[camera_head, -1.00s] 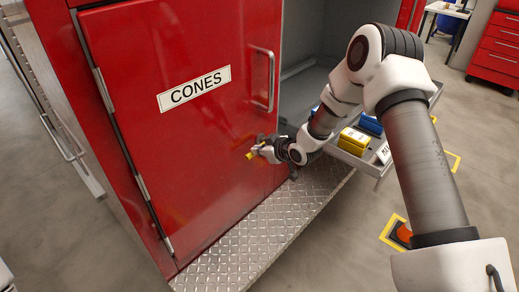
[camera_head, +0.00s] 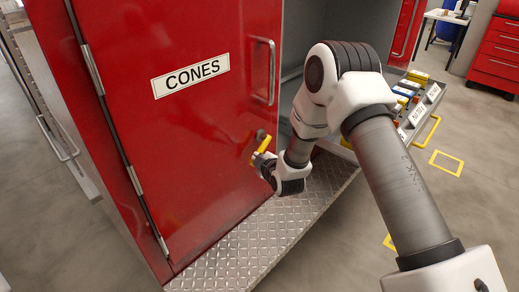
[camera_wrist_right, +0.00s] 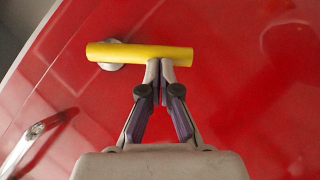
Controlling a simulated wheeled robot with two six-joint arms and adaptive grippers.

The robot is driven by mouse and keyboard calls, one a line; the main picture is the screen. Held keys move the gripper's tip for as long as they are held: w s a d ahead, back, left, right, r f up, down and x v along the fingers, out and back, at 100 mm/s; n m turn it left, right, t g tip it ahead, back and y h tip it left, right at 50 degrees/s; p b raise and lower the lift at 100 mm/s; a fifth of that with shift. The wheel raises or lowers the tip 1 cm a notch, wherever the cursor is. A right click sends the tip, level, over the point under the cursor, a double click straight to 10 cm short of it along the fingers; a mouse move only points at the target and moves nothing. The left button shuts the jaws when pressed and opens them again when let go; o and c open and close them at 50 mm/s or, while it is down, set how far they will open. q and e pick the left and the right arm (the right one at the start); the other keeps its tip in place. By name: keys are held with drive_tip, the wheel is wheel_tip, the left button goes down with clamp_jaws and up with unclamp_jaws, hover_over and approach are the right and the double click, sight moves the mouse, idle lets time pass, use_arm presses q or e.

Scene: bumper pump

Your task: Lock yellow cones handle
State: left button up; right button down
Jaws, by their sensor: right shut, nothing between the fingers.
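The red door (camera_head: 190,140) carries a CONES label and looks shut. Its yellow handle (camera_head: 261,147) sits low near the door's right edge and slants in the head view. In the right wrist view the yellow handle (camera_wrist_right: 120,53) lies nearly level across the upper middle, on a round silver mount (camera_wrist_right: 112,67). My right gripper (camera_wrist_right: 161,67) is shut and empty, its fingertips together at the handle's lower edge near its right end. Whether they touch it is unclear. In the head view the right gripper (camera_head: 263,162) is just below the handle, partly hidden by its wrist. My left gripper is out of view.
A metal grab bar (camera_head: 271,75) is above the handle; it also shows in the wrist view (camera_wrist_right: 32,140). A diamond-plate step (camera_head: 240,245) runs below the door. Right of the door, an open drawer (camera_head: 432,97) with several boxes sticks out behind my right arm.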

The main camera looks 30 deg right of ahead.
use_arm(q)
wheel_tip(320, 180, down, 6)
drive_tip(key=b, duration=0.5)
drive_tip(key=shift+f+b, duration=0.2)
drive_tip(key=shift+b, duration=0.15)
use_arm(e)
drive_tip(key=shift+w+d+f+n+t+h, duration=0.25)
drive_tip(key=shift+d+f+n+t+h, duration=0.2)
drive_tip(key=shift+d+f+n+t, duration=0.35)
drive_tip(key=shift+w+d+f+n+t+h, duration=0.2)
drive_tip(key=shift+d+f+n+t+h, duration=0.2)
drive_tip(key=shift+f+n, duration=0.45)
drive_tip(key=shift+w+d+f+n+t+h, duration=0.25)
drive_tip(key=shift+d+f+n+t+h, duration=0.35)
drive_tip(key=shift+n, duration=0.45)
drive_tip(key=shift+d+r, duration=0.1)
